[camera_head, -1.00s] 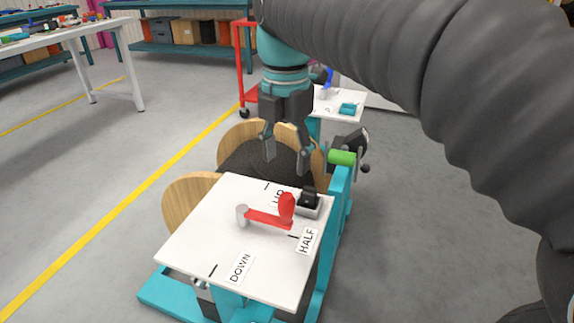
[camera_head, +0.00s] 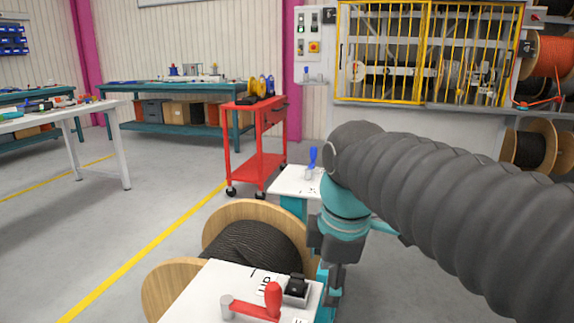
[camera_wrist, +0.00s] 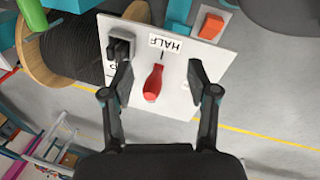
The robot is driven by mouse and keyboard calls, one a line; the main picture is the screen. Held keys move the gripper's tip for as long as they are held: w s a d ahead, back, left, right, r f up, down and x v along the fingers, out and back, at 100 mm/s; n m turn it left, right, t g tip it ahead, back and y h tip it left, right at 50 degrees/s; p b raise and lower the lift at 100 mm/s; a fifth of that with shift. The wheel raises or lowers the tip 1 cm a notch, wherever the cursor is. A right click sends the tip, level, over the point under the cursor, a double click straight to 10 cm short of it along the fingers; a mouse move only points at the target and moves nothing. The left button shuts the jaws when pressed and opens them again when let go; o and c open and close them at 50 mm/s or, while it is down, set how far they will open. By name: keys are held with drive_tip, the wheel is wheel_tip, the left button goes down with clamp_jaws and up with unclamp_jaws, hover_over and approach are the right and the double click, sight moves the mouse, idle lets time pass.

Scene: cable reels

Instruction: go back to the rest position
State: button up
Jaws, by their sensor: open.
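My gripper (camera_head: 332,285) hangs beside the right edge of a white lever board (camera_head: 200,295) in the head view. In the wrist view my gripper (camera_wrist: 160,78) has its two fingers spread, with nothing between the tips. The red lever (camera_head: 262,306) lies on the board. In the wrist view the red lever handle (camera_wrist: 153,83) appears between the fingers but lower down, apart from them, and points to the mark by the HALF label (camera_wrist: 164,43). The lower board is cut off in the head view.
A wooden cable reel (camera_head: 250,240) with dark cable stands behind the board. A small black switch block (camera_head: 297,287) sits on the board. A red cart (camera_head: 258,140), workbenches and a yellow cage (camera_head: 425,50) stand further back. Grey floor is open at left.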

drive_tip(key=s+d+f+m+t, duration=0.3)
drive_tip(key=s+d+f+m, duration=0.5)
drive_tip(key=m, duration=0.9)
drive_tip(key=shift+d+f+h, duration=0.3)
drive_tip(key=shift+d+f, duration=0.2)
drive_tip(key=shift+f, duration=0.4)
